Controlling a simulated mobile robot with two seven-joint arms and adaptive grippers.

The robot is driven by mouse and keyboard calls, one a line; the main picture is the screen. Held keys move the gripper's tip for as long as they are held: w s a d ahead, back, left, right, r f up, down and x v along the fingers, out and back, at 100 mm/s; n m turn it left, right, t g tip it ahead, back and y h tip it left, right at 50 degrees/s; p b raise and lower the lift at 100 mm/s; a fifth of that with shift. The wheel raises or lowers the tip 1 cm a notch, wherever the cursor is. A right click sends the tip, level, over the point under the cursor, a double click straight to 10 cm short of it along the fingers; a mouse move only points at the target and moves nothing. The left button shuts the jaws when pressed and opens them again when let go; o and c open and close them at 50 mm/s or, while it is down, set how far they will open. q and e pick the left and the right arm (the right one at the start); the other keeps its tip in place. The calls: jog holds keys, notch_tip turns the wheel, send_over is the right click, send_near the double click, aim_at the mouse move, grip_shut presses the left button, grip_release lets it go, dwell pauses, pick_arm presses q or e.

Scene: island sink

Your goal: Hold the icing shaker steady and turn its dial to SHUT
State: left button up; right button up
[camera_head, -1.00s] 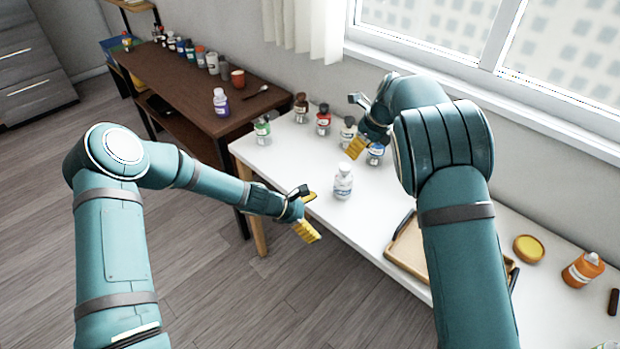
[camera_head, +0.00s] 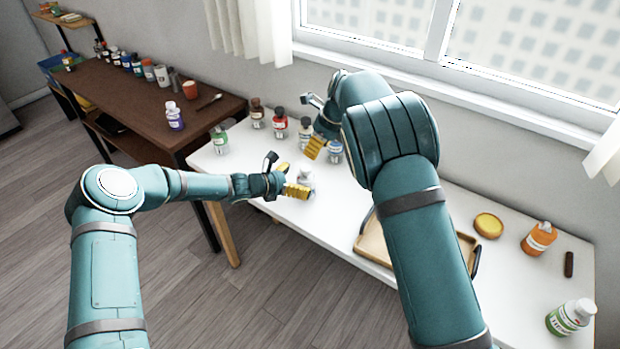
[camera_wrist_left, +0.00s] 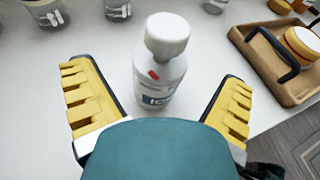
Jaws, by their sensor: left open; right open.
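The icing shaker (camera_head: 306,178) is a white bottle standing upright on the white table. In the left wrist view, the shaker (camera_wrist_left: 158,72) shows a rounded white top, a red mark below it and a partly hidden blue label reading "IC". No dial lettering is readable. My left gripper (camera_head: 292,180) is open, its yellow fingers on either side of the shaker with gaps showing in the wrist view; it partly covers the shaker in the head view. My right gripper (camera_head: 315,147) is open and empty, above and behind the shaker, near the back bottles.
Several bottles, including a red one (camera_head: 280,124) and a green-labelled one (camera_head: 219,139), stand along the table's back left. A wooden tray (camera_head: 370,240) lies right of the shaker, partly behind my right arm. A yellow round tub (camera_head: 488,225) and an orange bottle (camera_head: 539,238) are farther right.

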aim_at(311, 178)
pick_arm(q)
jog(key=shift+x, duration=2.5)
jog(key=c, duration=1.5)
jog(key=shift+o, duration=0.2)
